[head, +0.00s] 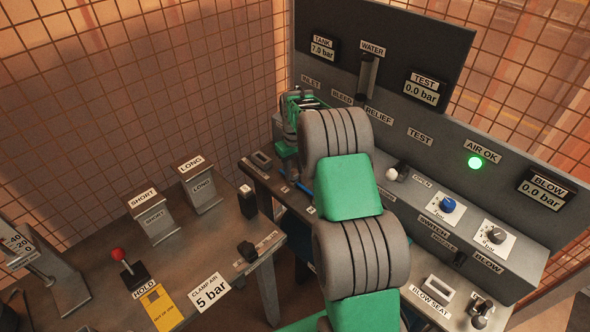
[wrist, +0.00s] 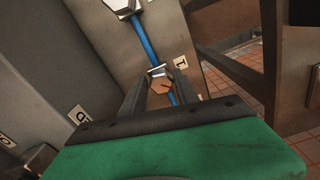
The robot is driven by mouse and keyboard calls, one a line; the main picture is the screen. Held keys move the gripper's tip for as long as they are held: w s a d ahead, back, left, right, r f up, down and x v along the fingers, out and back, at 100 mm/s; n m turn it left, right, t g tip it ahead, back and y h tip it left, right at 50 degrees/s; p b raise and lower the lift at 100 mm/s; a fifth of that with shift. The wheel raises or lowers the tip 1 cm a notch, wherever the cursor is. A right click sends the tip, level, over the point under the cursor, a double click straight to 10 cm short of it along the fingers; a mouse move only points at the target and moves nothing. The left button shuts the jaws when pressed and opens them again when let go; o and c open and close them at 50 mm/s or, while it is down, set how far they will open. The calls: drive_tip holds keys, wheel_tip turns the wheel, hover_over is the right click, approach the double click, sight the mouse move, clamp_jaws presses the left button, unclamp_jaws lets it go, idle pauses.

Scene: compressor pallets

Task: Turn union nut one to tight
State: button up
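Union nut one (wrist: 158,83), a small metal nut with a red mark on its face, sits on a blue pipe (wrist: 147,42) beside a label reading 1 (wrist: 181,63) in the wrist view. My gripper (wrist: 161,82) points at it, with one dark finger on each side of the nut. The fingers stand apart, and I see no clear contact with the nut.
A larger metal fitting (wrist: 124,6) tops the blue pipe. Grey panels stand close on the left, and a dark frame (wrist: 235,70) on the right. In the head view, a control panel (head: 470,185) with a green AIR OK lamp (head: 475,162) lies right of my arm.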

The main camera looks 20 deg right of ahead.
clamp_jaws()
drive_tip(key=shift+m, duration=0.3)
drive_tip(key=m+b, duration=0.2)
drive_tip(key=m, duration=0.1)
drive_tip(key=shift+a+m, duration=0.1)
drive_tip(key=shift+m, duration=0.2)
drive_tip(key=shift+w+a+m+b, duration=0.15)
drive_tip(key=shift+m+b, duration=0.35)
drive_tip(key=shift+m, duration=1.7)
drive_tip(key=shift+r, duration=0.1)
drive_tip(key=shift+o, duration=2)
unclamp_jaws()
